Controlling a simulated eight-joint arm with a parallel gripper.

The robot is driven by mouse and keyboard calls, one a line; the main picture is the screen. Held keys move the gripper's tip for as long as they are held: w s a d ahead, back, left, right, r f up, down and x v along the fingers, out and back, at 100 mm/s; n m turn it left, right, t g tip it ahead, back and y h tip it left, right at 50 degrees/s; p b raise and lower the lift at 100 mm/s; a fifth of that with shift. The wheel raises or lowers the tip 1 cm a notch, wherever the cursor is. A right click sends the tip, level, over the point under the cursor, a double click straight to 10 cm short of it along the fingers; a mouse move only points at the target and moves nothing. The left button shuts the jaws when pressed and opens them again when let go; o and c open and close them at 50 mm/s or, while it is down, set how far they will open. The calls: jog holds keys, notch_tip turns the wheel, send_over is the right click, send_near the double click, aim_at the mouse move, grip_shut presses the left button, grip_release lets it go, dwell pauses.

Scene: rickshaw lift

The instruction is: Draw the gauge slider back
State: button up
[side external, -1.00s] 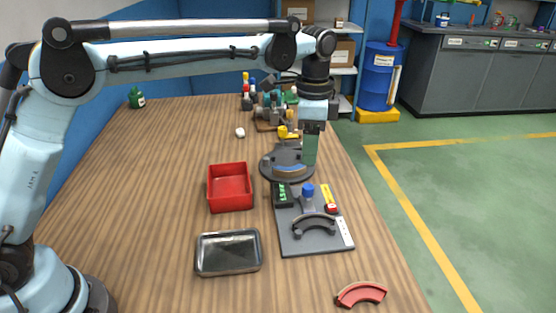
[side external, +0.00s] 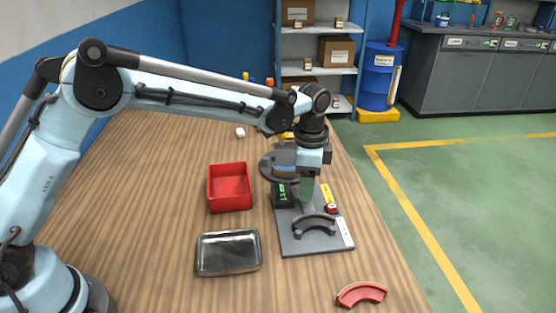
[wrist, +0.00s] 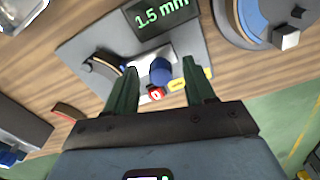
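The gauge is a dark grey plate (side external: 300,243) on the wooden table, with a green-digit display (wrist: 161,14) reading 1.5 mm in the wrist view. A slider with a blue knob (wrist: 161,71) stands on it, beside a dark curved shoe (side external: 315,223). My gripper (wrist: 160,68) is open. Its green fingers point down over the gauge, and the blue knob appears between the fingertips in the wrist view. In the side view the gripper (side external: 306,198) hides the knob. I cannot tell whether the fingers touch it.
A round dark fixture with a blue arc (wrist: 250,18) stands close behind the gauge. A red bin (side external: 229,187) and a metal tray (side external: 228,253) lie to its left. A red curved shoe (side external: 360,294) lies in front. A red button (wrist: 156,93) is near the knob.

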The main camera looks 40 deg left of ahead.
grip_shut()
jog(key=shift+w+a, duration=1.5)
jog(key=shift+w, duration=0.05)
grip_release()
jog(key=shift+s, duration=0.1)
notch_tip(320, 180, up, 12)
jog(key=shift+r, duration=0.1)
